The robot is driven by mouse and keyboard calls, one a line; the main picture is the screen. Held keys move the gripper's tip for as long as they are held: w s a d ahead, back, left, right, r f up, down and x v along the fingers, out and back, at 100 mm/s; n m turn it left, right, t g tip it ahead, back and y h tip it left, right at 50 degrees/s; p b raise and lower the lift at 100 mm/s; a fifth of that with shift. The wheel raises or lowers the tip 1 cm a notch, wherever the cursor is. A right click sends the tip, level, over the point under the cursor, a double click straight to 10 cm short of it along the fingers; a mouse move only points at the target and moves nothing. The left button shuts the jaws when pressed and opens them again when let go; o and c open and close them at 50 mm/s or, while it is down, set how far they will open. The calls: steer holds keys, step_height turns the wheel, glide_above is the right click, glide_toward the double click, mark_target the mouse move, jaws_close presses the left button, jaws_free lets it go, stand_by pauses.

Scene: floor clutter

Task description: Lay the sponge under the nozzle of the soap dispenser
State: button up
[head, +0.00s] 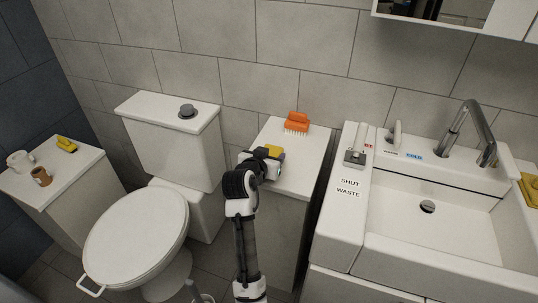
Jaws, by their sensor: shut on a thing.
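I cannot tell whether the sponge still touches the cabinet top. No soap dispenser is clearly identifiable.
An orange brush (297,123) lies at the back of the cabinet top (303,170). The metal tap (470,130) arches over the basin (430,230). A yellow item (530,190) is at the right edge.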

steer(key=shift+f, duration=0.1)
steer(key=o, duration=1)
steer(key=shift+r, duration=0.2)
steer(key=b+v, duration=0.1)
steer(key=v, duration=1.1)
steer(key=shift+b, duration=0.3)
steer(key=shift+r, duration=0.1)
